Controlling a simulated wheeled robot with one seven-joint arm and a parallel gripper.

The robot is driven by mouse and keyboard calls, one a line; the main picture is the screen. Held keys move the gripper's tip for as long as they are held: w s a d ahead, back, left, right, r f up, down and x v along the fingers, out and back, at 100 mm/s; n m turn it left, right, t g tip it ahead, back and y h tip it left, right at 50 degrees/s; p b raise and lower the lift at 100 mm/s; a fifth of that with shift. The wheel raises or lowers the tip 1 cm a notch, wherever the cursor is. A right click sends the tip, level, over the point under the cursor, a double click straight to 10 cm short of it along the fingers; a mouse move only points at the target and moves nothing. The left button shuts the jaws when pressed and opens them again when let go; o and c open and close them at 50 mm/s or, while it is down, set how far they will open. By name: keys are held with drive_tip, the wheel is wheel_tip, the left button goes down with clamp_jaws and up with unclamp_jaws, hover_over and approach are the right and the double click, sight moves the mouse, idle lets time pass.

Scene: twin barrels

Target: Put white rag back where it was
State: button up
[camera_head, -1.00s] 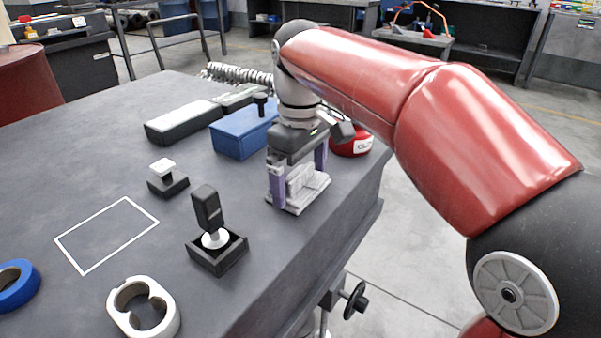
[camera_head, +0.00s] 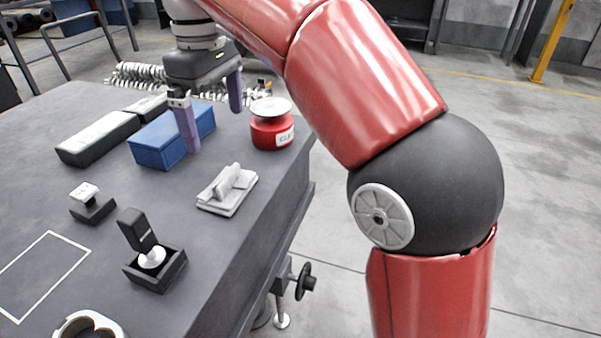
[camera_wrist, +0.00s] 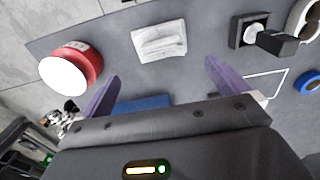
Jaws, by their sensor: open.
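The white rag (camera_head: 228,188) lies on the grey table near its right edge, folded with a raised ridge standing up from a flat base. It also shows in the wrist view (camera_wrist: 160,43), ahead of the fingers. My gripper (camera_head: 214,129) is open and empty above the table, farther back than the rag and near the blue box. Its two purple fingers (camera_wrist: 161,70) are spread wide in the wrist view, with nothing between them. The rag is apart from both fingers.
A blue box (camera_head: 165,141) stands below and behind my gripper. A red scale-like can (camera_head: 272,132) stands right of it. A black holder with a lever (camera_head: 155,270) and a small black-and-white piece (camera_head: 91,205) are nearer. A white outlined rectangle (camera_head: 50,234) is bare.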

drive_tip(key=s+d+f+m+t, duration=0.2)
drive_tip(key=s+d+f+m, duration=0.15)
drive_tip(key=d, duration=0.45)
drive_tip(key=s+d+f+m+t, duration=0.1)
drive_tip(key=s+d+f+m, duration=0.2)
drive_tip(key=d, duration=0.5)
drive_tip(key=s+d+f+m+t, duration=0.2)
drive_tip(key=s+d+f+m, duration=0.5)
drive_tip(key=d+f, duration=0.3)
drive_tip(key=shift+s+f+t, duration=0.3)
drive_tip(key=shift+s+f, duration=0.35)
drive_tip(key=shift+f, duration=0.3)
